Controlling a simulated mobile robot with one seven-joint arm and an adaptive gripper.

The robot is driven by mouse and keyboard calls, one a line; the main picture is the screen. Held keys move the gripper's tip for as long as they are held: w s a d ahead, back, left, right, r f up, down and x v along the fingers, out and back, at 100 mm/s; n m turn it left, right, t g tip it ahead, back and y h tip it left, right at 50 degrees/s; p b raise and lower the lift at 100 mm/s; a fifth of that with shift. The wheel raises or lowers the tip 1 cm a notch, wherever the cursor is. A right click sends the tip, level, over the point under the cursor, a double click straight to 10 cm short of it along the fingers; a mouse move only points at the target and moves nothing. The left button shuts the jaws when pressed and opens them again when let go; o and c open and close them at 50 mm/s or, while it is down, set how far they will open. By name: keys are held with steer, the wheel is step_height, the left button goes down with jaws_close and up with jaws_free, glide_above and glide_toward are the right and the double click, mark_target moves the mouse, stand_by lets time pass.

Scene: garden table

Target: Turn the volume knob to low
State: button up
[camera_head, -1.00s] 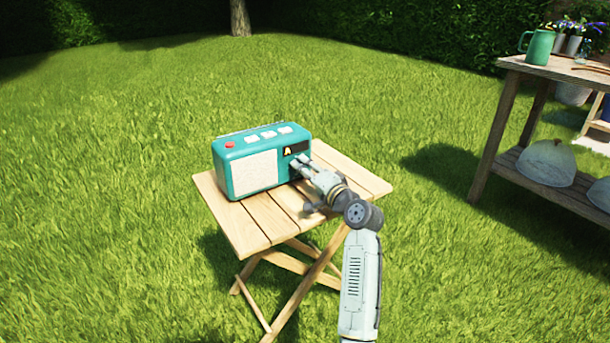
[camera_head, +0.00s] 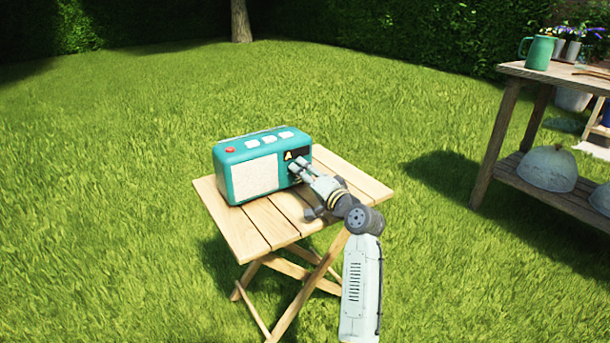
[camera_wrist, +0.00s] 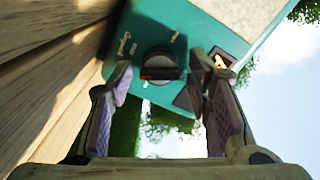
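A teal radio (camera_head: 230,165) with a pale speaker panel stands on a small slatted wooden table (camera_head: 240,228). Its front also fills the top of the wrist view (camera_wrist: 215,22). The dark round volume knob (camera_wrist: 160,66) shows in the wrist view, with small pale marks beside it on the teal front. My gripper (camera_wrist: 163,78) is open, its two fingers apart on either side of the knob. Whether the fingers touch the knob I cannot tell. In the head view my gripper (camera_head: 298,170) is at the right end of the radio's front and hides the knob.
The radio has a red button (camera_head: 230,150) and several white buttons on top. A wooden bench (camera_head: 510,75) at the right holds a green jug (camera_head: 538,52), with a dome-shaped object (camera_head: 548,168) on its lower shelf. Open grass surrounds the small table.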

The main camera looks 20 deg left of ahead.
steer(key=v, duration=1.2)
